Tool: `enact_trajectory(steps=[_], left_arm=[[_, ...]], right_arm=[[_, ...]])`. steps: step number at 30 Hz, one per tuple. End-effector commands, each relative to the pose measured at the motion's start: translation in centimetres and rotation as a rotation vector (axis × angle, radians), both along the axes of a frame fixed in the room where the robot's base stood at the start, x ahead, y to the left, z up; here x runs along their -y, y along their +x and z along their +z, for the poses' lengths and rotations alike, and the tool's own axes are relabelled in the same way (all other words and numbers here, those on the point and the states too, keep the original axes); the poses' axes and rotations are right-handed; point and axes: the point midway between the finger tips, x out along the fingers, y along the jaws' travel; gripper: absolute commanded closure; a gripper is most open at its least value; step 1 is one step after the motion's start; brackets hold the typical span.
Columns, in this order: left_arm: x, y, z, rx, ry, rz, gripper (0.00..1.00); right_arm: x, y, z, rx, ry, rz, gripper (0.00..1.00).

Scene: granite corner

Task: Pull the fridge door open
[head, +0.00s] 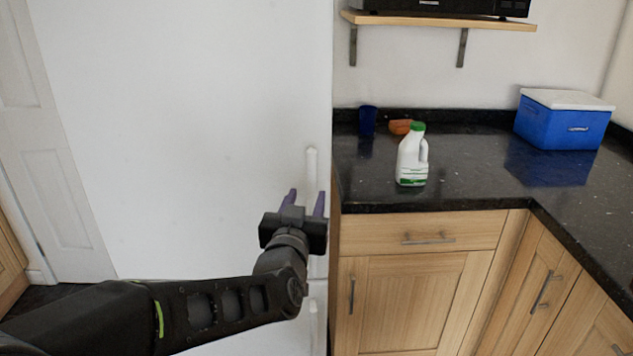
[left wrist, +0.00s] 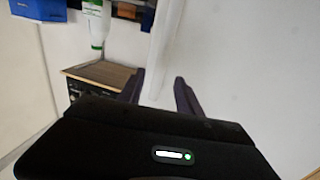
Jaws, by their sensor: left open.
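The white fridge (head: 190,130) fills the left and middle of the head view, and its upper door looks shut. A white vertical handle (head: 311,165) runs along the door's right edge. My left gripper (head: 305,200) is open in front of the handle's lower part, its purple fingers pointing at the door. In the left wrist view the handle (left wrist: 162,45) appears in line with the gap between the fingers (left wrist: 160,92). I cannot tell whether either finger touches it. A second handle (head: 313,325) shows lower down, partly behind my arm. My right gripper is out of view.
Right of the fridge, a black granite counter (head: 470,170) stands on wooden cabinets (head: 415,295). It holds a milk bottle (head: 412,158), a blue cooler (head: 562,122), a blue cup (head: 368,121) and an orange bowl (head: 400,127). A shelf (head: 440,20) hangs above. A white door (head: 55,180) is at left.

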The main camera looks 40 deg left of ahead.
Motion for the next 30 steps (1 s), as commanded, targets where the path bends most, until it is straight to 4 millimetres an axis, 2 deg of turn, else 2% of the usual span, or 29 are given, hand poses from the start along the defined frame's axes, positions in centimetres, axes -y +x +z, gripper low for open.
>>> enact_trajectory(steps=[5,18,29,30], left_arm=[[-0.5,0.9,0.0,-0.001,-0.002,0.000,0.59],[-3.1,6.4,0.0,-0.001,-0.002,-0.001,0.59],[-3.4,7.0,0.0,-0.001,0.000,-0.001,0.59],[-3.4,7.0,0.0,-0.001,0.000,-0.001,0.61]], right_arm=[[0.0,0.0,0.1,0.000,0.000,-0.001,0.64],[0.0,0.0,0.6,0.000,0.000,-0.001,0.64],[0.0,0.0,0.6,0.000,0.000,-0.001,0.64],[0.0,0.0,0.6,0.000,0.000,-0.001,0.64]])
